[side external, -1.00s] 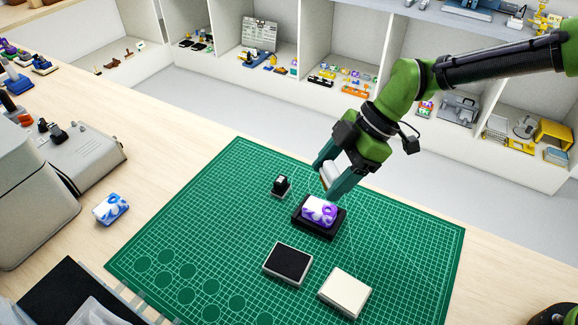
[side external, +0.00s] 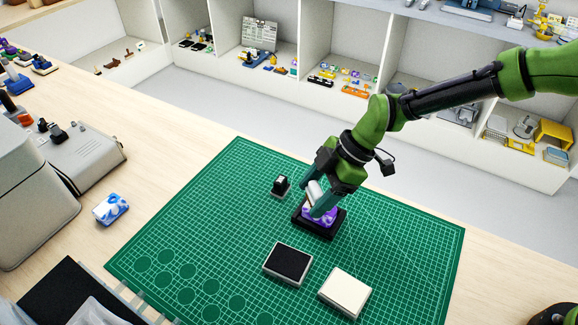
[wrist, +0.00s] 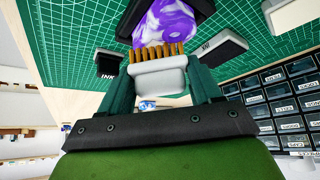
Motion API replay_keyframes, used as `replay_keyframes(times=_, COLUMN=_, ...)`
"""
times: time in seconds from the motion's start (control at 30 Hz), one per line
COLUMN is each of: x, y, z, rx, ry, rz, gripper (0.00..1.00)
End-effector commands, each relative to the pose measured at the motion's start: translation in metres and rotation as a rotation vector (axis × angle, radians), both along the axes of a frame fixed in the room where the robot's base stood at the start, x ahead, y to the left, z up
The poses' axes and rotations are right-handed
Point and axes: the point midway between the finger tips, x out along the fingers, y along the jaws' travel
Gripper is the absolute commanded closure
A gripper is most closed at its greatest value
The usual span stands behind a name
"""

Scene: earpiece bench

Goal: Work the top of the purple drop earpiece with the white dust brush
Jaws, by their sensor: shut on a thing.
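The purple and white marbled earpiece block (side external: 321,217) sits on a black tray (side external: 329,233) on the green mat; it also shows at the top of the wrist view (wrist: 165,22). My gripper (side external: 318,207) is shut on the white dust brush (wrist: 158,78), whose body lies between the two teal fingers. The brush (side external: 314,189) also shows in the side view, just over the block and partly hidden by the fingers. Its tan bristles (wrist: 160,51) overlap the block's near edge in the wrist view and seem to meet its top; firm contact cannot be told.
A small black and grey stand (side external: 281,187) is left of the tray. A black-topped pad (side external: 288,263) and a cream block (side external: 344,292) lie in front. A blue and white block (side external: 111,209) lies off the mat at left. The mat's right side is clear.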

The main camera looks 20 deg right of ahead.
Motion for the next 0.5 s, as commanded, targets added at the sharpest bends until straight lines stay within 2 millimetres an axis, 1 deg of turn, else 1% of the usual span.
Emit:
replay_keyframes(times=0.33, x=0.021, y=0.022, z=-0.001, rx=-0.003, ry=0.000, rz=0.002, gripper=0.61)
replay_keyframes(times=0.5, x=0.010, y=0.010, z=-0.001, rx=-0.002, ry=0.003, rz=-0.001, gripper=0.61)
